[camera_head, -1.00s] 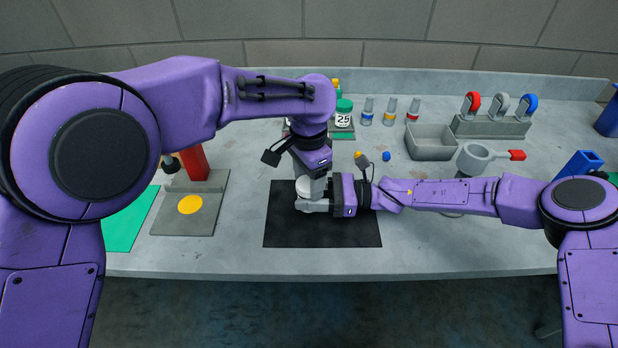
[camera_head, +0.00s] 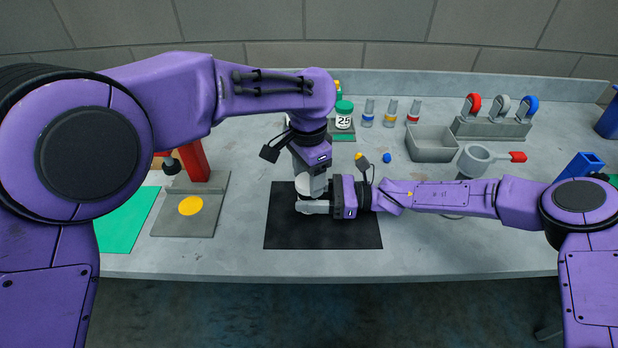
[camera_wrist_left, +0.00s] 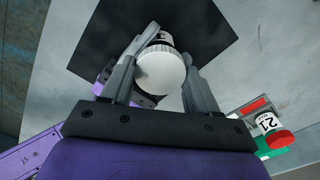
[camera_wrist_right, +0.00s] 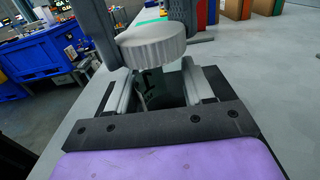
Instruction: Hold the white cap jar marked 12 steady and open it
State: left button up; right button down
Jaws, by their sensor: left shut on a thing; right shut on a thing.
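My left gripper (camera_head: 308,186) comes down from above and is shut on the cap. The cap also shows in the right wrist view (camera_wrist_right: 152,46), between the left fingers. My right gripper (camera_head: 312,207) comes in from the right, below the left one, and is shut on the jar's body (camera_wrist_right: 150,82). The body is mostly hidden and dark. I cannot read the mark or tell whether the cap has come loose.
The jar is over a black mat (camera_head: 340,235). A grey board with a yellow disc (camera_head: 191,206) is at left. The front table strip is clear.

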aim_at(308, 180)
pick_arm(q)
jog(key=shift+r, duration=0.5)
notch_tip(308, 180, up, 3)
jog(key=shift+r, duration=0.5)
pick_arm(e)
jog(key=shift+c, duration=1.7)
grip_release()
